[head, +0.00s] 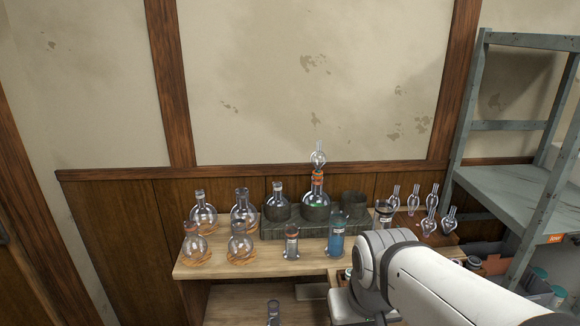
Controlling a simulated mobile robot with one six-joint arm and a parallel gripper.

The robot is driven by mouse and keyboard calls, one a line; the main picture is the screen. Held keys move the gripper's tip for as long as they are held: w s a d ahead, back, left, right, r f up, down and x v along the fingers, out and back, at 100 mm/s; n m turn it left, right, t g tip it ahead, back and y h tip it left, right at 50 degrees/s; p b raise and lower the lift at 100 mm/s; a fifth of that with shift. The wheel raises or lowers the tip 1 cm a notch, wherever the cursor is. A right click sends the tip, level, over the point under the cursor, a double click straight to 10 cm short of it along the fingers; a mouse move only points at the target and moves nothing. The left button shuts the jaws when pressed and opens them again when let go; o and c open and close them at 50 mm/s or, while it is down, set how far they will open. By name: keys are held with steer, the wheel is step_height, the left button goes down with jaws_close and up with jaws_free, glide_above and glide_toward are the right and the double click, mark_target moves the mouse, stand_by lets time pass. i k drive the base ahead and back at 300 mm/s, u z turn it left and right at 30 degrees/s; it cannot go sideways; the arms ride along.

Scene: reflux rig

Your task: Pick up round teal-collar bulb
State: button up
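Several small clear glass bulbs with narrow necks stand at the right end of the wooden bench, including a back left bulb (394,199), a back right bulb (433,198), a front left bulb (429,224) and a front right bulb (449,220). Their collars are too small to tell which one is teal. Another glass bulb (318,156) sits on an orange collar atop a flask with green contents in the rack. My white arm crosses the lower right, in front of part of the bench. My gripper's fingers do not show.
Round flasks (203,214) on cork rings fill the bench's (265,262) left side. A dark stand (288,229) holds vessels at the back. A blue-filled bottle (336,243) stands near my arm. A grey metal shelf (510,190) rises at the right.

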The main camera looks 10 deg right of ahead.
mark_target(318, 158)
steer(key=z, duration=0.2)
steer(key=i, duration=0.85)
steer(key=u, duration=0.1)
